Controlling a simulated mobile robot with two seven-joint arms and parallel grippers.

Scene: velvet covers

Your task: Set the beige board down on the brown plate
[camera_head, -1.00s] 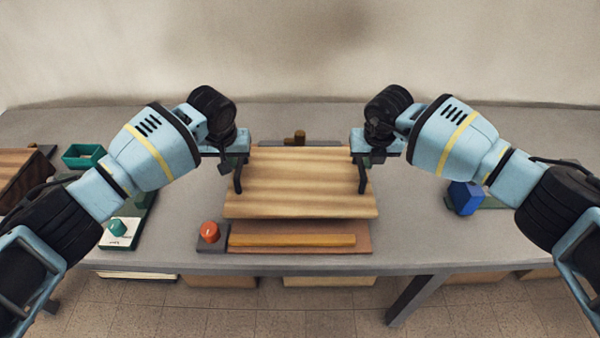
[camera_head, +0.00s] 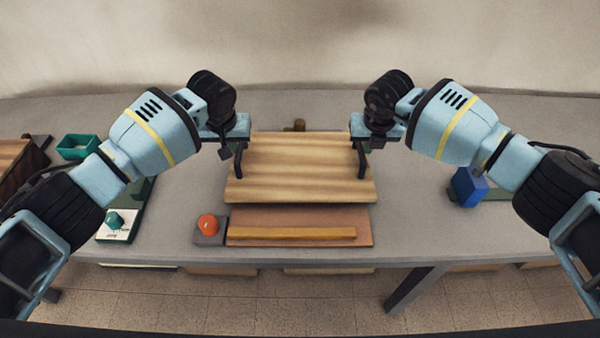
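The beige board (camera_head: 300,175), a wide striped wooden panel, is level at the centre of the head view, between my two grippers. My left gripper (camera_head: 239,163) is at its left edge and my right gripper (camera_head: 361,163) at its right edge. Both appear shut on the board, with one dark finger of each showing over its top; the other fingers are mostly hidden. The brown plate (camera_head: 300,217) lies on the table, in front of and partly hidden by the board. The board appears raised above it; the exact gap cannot be told.
A yellow-brown bar (camera_head: 290,233) lies along the plate's front. A red button on a grey base (camera_head: 208,228) stands just left of the plate. A green knob box (camera_head: 118,224) and green tray (camera_head: 77,147) are left, a blue block (camera_head: 468,187) right. A small brown cylinder (camera_head: 299,125) is behind the board.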

